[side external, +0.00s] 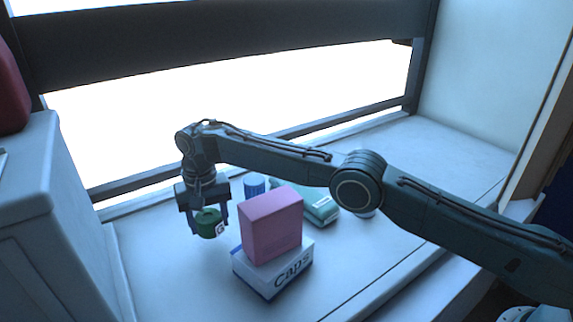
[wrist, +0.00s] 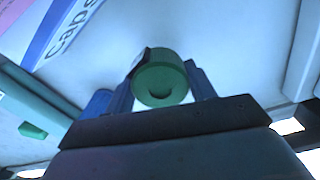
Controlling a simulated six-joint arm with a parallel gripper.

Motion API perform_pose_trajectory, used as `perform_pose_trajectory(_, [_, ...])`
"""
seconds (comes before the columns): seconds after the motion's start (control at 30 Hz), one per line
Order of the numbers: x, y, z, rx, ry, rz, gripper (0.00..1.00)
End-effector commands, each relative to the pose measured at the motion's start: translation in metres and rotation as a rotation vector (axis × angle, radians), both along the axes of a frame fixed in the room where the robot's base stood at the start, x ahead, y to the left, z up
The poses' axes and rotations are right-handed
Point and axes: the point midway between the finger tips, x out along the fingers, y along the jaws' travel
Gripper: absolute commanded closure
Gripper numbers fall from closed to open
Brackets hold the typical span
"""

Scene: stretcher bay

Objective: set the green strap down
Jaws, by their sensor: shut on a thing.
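The green strap (side external: 209,222) is a rolled green coil with a small white tag marked with a letter. My gripper (side external: 209,224) points down at the left of the work surface and is shut on the strap. In the wrist view the strap (wrist: 161,82) sits between the two blue fingers of my gripper (wrist: 160,88), its round end facing the camera. I cannot tell whether the strap touches the surface below it.
A pink box (side external: 271,225) stands on a white box marked "Caps" (side external: 273,272), right of my gripper. Behind are a blue cylinder (side external: 254,186) and a teal case (side external: 318,207). A grey cabinet (side external: 50,215) stands left. The white surface (side external: 165,285) in front is clear.

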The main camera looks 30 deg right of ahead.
Motion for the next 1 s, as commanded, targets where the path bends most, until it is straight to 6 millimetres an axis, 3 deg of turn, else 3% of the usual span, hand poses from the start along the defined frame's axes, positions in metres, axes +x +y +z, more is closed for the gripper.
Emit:
perform_pose_trajectory(0.17, [0.0,0.0,-0.003,0.0,0.0,0.0,0.69])
perform_pose_trajectory(0.53, [0.0,0.0,-0.037,0.0,0.0,0.0,0.69])
perform_pose_trajectory(1.0, [0.0,0.0,-0.043,0.001,-0.001,0.0,0.69])
